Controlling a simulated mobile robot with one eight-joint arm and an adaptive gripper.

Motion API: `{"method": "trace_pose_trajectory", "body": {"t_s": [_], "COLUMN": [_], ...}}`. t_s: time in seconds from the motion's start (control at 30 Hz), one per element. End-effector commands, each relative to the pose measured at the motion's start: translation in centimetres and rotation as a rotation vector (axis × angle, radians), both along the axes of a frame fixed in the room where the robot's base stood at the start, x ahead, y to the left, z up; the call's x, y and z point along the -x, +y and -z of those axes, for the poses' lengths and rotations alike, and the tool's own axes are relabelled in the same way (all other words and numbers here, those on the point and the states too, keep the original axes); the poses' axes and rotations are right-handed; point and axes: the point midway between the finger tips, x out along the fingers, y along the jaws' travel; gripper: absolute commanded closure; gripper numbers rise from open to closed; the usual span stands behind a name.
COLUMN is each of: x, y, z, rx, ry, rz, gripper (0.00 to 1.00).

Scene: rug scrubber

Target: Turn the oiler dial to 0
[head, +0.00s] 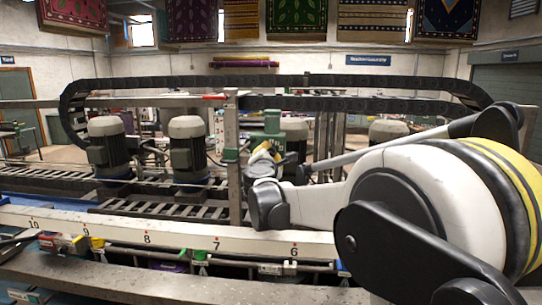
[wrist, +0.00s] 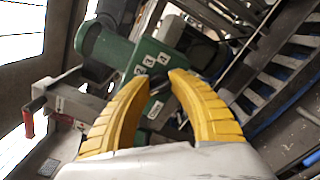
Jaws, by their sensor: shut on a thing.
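The green oiler (wrist: 155,55) fills the upper middle of the wrist view, tilted in the picture. Small white number plates sit on its face around the dial; a 2 and a 3 seem readable, and others are too small to be sure of. My gripper (wrist: 161,80) has its yellow ribbed fingers on either side of the dark dial (wrist: 159,89) and is shut on it. The fingers hide much of the dial, so its setting cannot be read. In the head view, the oiler (head: 272,121) stands behind my gripper (head: 264,152), beside an upright post.
A numbered white rail (head: 180,232) crosses the front of the head view. A black cable chain (head: 330,103) runs above. In the wrist view, a red-handled lever (wrist: 28,122) lies left of my fingers.

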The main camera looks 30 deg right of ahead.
Motion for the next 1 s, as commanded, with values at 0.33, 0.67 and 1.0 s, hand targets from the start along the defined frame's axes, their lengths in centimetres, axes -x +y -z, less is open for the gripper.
{"method": "trace_pose_trajectory", "body": {"t_s": [0.33, 0.67, 1.0], "x": [0.00, 0.00, -0.01], "y": [-0.02, -0.02, -0.02], "z": [0.00, -0.05, -0.06], "rx": [0.142, 0.179, 0.179], "ry": [0.096, 0.120, 0.120], "rz": [0.001, 0.001, 0.001], "gripper": [1.00, 1.00, 0.64]}}
